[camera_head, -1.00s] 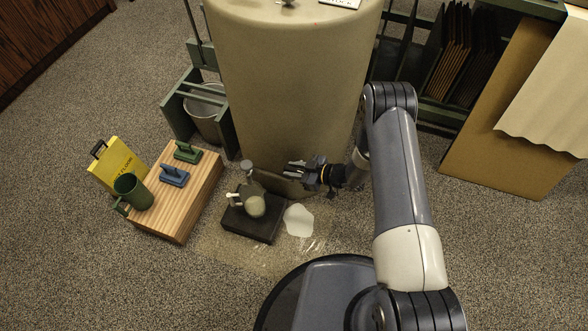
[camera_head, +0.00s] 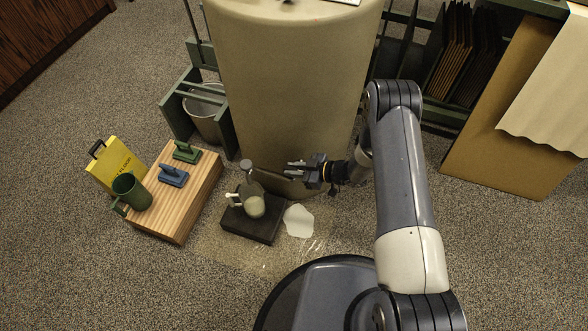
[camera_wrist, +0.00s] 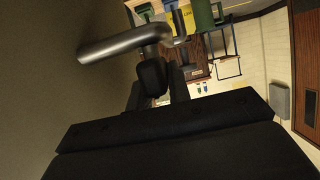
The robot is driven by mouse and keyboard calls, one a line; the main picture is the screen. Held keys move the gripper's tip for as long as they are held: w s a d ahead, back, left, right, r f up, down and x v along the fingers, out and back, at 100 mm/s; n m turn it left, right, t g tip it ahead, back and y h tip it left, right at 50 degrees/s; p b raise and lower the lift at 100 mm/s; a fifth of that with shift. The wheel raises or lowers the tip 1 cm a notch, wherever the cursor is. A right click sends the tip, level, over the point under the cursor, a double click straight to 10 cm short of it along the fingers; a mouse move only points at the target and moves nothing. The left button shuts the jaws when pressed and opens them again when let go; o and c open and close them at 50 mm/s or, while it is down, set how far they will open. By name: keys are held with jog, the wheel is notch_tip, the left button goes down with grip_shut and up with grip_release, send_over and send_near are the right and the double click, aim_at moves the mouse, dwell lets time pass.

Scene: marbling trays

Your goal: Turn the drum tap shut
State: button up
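The drum (camera_head: 290,90) is a large beige cylinder standing upright at the top middle of the head view. The drum tap (camera_head: 246,164) shows as a small grey metal part low at its front left. In the wrist view the tap (camera_wrist: 120,44) is a bent metal pipe coming from the drum wall (camera_wrist: 40,90) at left. My gripper (camera_head: 290,170) is low in front of the drum, to the right of the tap, with a gap between it and the tap. Its fingers look apart and empty. The wrist view shows its dark fingers (camera_wrist: 165,82) below the pipe.
A pale rounded vessel (camera_head: 254,205) sits on a black block (camera_head: 235,222) below the tap. A white puddle (camera_head: 298,220) lies to its right.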

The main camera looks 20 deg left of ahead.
jog(key=o, duration=0.4)
jog(key=shift+o, duration=0.2)
jog(key=p+v, duration=0.2)
jog(key=v, duration=0.8)
jog(key=shift+d+r, duration=0.15)
jog(key=shift+d, duration=0.25)
jog(key=shift+a, duration=0.1)
jog(key=b+x, duration=0.2)
jog(key=x, duration=0.9)
jog(key=shift+s, duration=0.1)
jog(key=shift+r+p, duration=0.2)
jog(key=shift+p, duration=0.25)
jog(key=shift+f+m+t, duration=0.1)
jog(key=shift+m+t, duration=0.3)
